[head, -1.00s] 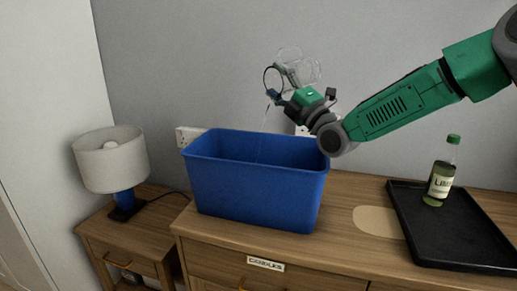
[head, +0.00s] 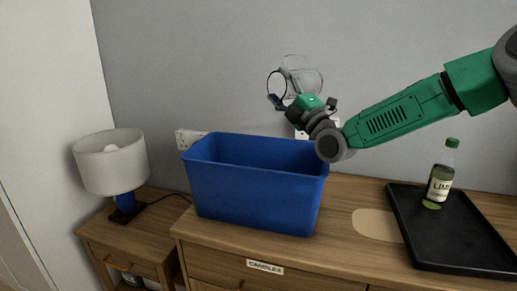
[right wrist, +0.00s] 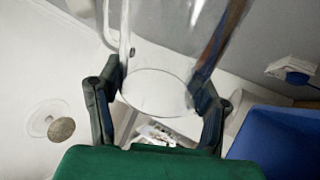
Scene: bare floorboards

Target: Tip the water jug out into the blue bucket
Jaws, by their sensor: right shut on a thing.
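The blue bucket (head: 255,190) stands upright on the wooden cabinet top in the head view. A corner of it shows at the right of the right wrist view (right wrist: 280,145). The clear water jug (head: 306,78) is held above the bucket's back rim, and its see-through outline is faint against the grey wall. My right gripper (head: 290,102) is shut on the jug. In the right wrist view the jug (right wrist: 158,65) sits between the two fingers. No stream shows below the jug now, and I cannot tell how much water is in it. My left gripper is not in view.
A black tray (head: 455,245) with a green lime bottle (head: 440,178) stands at the right of the cabinet. A pale oval mat (head: 375,224) lies between bucket and tray. A lamp (head: 112,165) stands on a lower cabinet at left. Wall sockets (head: 190,140) are behind the bucket.

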